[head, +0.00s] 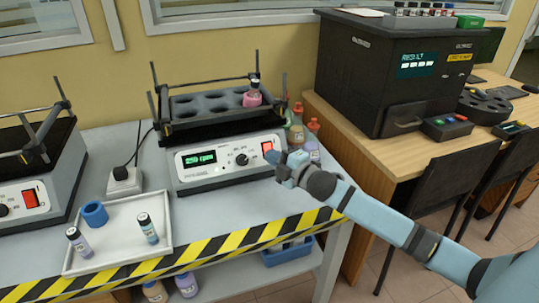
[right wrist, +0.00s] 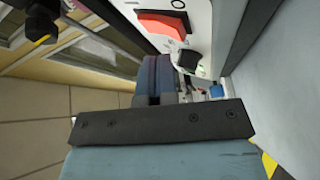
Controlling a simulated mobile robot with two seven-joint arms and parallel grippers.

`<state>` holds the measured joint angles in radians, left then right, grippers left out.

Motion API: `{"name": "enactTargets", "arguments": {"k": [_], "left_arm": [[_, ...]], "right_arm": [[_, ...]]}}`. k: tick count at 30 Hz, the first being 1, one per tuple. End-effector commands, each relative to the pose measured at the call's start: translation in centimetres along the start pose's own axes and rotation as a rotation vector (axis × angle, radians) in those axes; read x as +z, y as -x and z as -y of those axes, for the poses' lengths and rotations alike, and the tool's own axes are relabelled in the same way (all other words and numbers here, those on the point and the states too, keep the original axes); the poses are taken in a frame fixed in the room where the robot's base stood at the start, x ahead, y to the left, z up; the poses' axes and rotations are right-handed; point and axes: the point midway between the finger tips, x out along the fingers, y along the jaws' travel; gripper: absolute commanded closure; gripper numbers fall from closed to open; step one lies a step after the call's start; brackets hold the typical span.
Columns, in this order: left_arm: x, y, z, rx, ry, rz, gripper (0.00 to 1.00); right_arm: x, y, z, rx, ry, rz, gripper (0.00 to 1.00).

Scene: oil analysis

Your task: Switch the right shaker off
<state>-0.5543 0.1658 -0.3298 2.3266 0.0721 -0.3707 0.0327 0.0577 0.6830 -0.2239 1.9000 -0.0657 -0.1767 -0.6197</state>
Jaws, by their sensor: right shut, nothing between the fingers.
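The right shaker (head: 220,165) stands on the grey bench, and its lit green display (head: 200,158) reads 250 rpm. A flask with pink liquid (head: 252,97) sits in its black tray. The red rocker switch (head: 267,148) is at the right end of the front panel. My right gripper (head: 275,158) is shut and empty, close in front of the panel by the switch. In the right wrist view the switch (right wrist: 162,24) shows just beyond the shut fingers (right wrist: 157,75); I cannot tell whether they touch it. My left gripper is out of view.
The left shaker (head: 22,200) stands at the left edge. A white tray (head: 118,255) holds a blue ring (head: 95,213) and two vials. Several bottles (head: 312,150) stand right of the right shaker. A black analyser (head: 375,75) is on the wooden table.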

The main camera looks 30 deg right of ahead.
Motion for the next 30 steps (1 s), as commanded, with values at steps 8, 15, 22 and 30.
{"name": "enactTargets", "arguments": {"k": [8,15,22,30], "left_arm": [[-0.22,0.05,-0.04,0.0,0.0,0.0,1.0],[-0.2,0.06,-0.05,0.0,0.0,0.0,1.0],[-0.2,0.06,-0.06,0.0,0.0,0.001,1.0],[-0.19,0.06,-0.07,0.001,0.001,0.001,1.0]], "right_arm": [[0.33,-0.51,0.28,0.0,-0.001,0.001,1.0],[0.42,-0.6,0.44,0.0,0.0,0.0,1.0],[0.46,-0.64,0.47,0.0,0.0,0.0,1.0],[0.62,-0.85,0.64,0.0,0.0,0.0,1.0]]}}
